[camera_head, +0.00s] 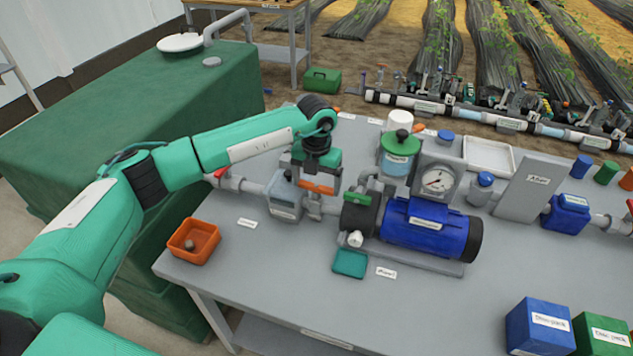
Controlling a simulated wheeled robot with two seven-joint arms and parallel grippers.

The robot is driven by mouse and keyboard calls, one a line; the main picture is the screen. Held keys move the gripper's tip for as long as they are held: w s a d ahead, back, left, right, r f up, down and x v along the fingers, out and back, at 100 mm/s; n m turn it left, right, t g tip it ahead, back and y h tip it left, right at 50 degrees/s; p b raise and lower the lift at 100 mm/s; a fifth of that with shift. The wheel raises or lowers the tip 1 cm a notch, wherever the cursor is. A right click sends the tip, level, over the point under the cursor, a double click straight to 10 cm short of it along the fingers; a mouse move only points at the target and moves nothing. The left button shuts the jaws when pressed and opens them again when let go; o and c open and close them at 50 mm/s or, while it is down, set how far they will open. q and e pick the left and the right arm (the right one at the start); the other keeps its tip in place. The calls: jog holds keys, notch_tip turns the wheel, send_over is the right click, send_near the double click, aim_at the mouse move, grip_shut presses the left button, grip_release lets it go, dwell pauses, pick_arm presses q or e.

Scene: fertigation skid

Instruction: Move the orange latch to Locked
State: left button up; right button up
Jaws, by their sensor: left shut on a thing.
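My left arm reaches in from the left over the grey bench. My left gripper (316,189) points down over the pipe line, between the grey box-shaped housing on the pipe (285,196) and the pump. It is shut on the orange latch (318,184), which shows as an orange strip at the jaws. The fingers hide much of the latch, and I cannot read its position or any Locked mark. My right gripper is not in view.
A blue motor (430,226) with a black pump end lies just right of the gripper. A pressure gauge (437,181) and a green-lidded jar (398,158) stand behind it. An orange bin (194,241) sits at the bench's left. The front middle of the bench is mostly clear.

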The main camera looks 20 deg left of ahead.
aim_at(317, 186)
pick_arm(q)
jog(key=o, duration=0.8)
jog(key=shift+c, duration=0.2)
jog(key=shift+r, duration=0.15)
jog(key=shift+r, duration=0.35)
notch_tip(317, 186, up, 13)
jog(key=b, duration=0.2)
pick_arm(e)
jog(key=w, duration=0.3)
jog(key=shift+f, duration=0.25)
